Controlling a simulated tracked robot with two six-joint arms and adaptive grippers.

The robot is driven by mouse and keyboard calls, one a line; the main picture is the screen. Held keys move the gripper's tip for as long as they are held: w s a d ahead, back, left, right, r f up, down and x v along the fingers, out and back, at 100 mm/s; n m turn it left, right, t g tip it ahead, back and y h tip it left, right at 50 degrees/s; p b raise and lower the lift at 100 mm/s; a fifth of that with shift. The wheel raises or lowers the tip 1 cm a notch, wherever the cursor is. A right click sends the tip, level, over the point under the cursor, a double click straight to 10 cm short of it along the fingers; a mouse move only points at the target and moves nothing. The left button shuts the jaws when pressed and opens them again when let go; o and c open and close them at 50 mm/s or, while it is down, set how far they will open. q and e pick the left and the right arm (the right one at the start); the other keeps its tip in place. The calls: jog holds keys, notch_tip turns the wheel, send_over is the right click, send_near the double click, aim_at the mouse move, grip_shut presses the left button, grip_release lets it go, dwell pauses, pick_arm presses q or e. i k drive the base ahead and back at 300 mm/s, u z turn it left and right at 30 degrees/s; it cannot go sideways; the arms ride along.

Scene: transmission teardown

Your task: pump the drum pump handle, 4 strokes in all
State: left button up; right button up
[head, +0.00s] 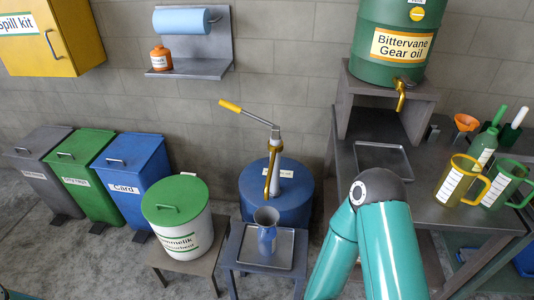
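The drum pump stands on a blue drum (262,198) against the wall. Its lever ends in a yellow handle (231,106), which points up and to the left, well above the drum. A grey post (276,138) carries the lever, and a brass-coloured spout (268,178) hangs down in front. A blue jug (266,230) stands upright on a tray below the spout. Nothing touches the handle. A teal arm of mine rises from the bottom right and bends at its elbow, right of the drum. Neither of my grippers shows in the head view.
The tray (285,250) rests on a low stand. A white bin with a green lid (180,225) and several coloured bins stand left. A green gear oil barrel (392,50) stands right, above a bench (440,215) with jugs and bottles. The space around the handle is clear.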

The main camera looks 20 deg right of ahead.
aim_at(229, 106)
jog(key=z, duration=0.05)
jog(key=k, duration=0.65)
jog(key=u, duration=0.5)
jog(key=i, duration=1.95)
jog(key=z, duration=0.55)
